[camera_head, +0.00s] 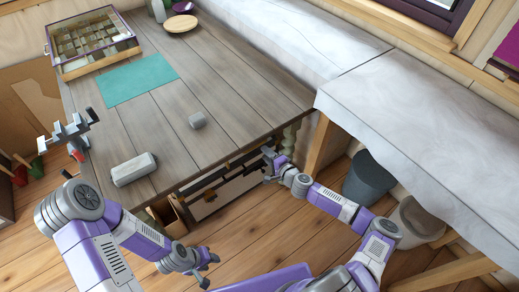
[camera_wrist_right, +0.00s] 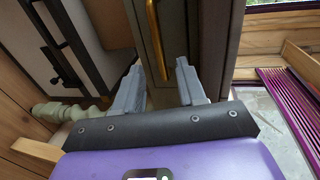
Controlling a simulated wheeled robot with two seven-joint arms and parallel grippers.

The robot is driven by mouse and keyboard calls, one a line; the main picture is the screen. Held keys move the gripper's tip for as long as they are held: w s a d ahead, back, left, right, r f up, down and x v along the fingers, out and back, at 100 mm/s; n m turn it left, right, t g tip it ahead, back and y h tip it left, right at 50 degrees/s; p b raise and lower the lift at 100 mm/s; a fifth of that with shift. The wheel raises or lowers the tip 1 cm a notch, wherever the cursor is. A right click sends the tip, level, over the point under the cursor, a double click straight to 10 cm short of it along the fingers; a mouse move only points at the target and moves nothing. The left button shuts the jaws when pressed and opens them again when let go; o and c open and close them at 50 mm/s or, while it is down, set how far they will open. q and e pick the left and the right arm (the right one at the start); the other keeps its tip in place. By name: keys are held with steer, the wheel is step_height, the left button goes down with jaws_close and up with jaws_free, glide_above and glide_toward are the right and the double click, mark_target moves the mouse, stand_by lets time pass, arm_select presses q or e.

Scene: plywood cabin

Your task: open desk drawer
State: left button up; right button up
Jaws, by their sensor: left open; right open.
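The grey wooden desk (camera_head: 215,85) has dark-edged drawer fronts (camera_head: 225,188) under its near edge. The drawers look closed in the head view, though my right arm partly hides them. My right gripper (camera_head: 270,164) is open at the right end of the drawer fronts. In the right wrist view, my right gripper (camera_wrist_right: 160,88) has its two grey fingers apart, with a dark drawer front (camera_wrist_right: 178,30) ahead. A brass handle (camera_wrist_right: 156,42) lies ahead between the fingers, not clasped. My left gripper (camera_head: 210,270) is open and empty, low over the floor in front of the desk.
A grey block (camera_head: 134,169), a small grey piece (camera_head: 197,120), a teal mat (camera_head: 138,80) and a glass-topped case (camera_head: 92,42) are on the desk. A vise (camera_head: 70,132) is at its left edge. A bucket (camera_head: 370,180) stands under the white-covered table (camera_head: 420,110) at right.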

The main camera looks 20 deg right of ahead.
steer(key=b+x, duration=0.1)
steer(key=x, duration=0.4)
steer(key=shift+w+a, duration=0.15)
jaws_close()
